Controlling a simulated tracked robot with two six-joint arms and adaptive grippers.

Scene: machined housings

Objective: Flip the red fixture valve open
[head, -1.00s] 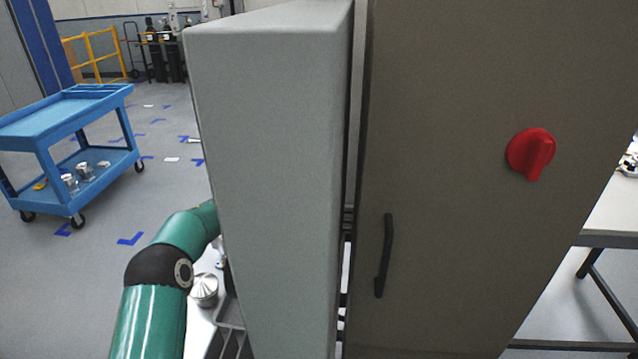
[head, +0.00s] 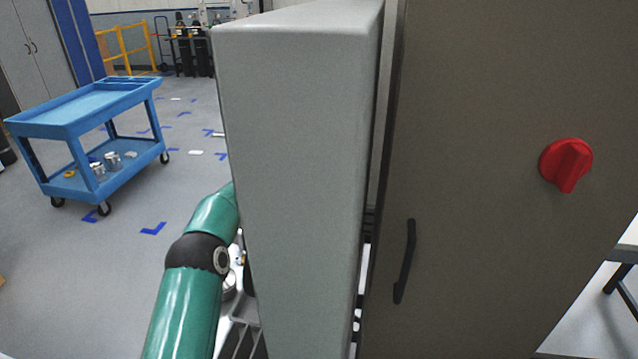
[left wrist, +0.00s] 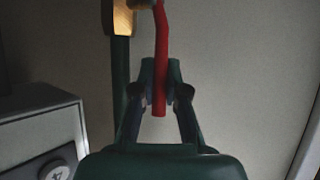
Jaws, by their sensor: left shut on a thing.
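In the left wrist view a red valve lever (left wrist: 161,40) hangs nearly straight down next to a brass valve body (left wrist: 123,18) at the top edge. A dark vertical pipe (left wrist: 120,70) runs below the brass part. My left gripper (left wrist: 160,92) is shut on the lower part of the red lever, with its end showing between the fingers. In the head view my left arm reaches behind a large grey panel, which hides the gripper and the valve. My right gripper is in neither view.
The tall grey panel (head: 295,170) and a dark cabinet face (head: 490,200) with a red rotary knob (head: 566,164) and black handle (head: 405,262) fill the front. A blue cart (head: 90,130) stands on open floor at left. A grey box (left wrist: 40,130) sits at left in the wrist view.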

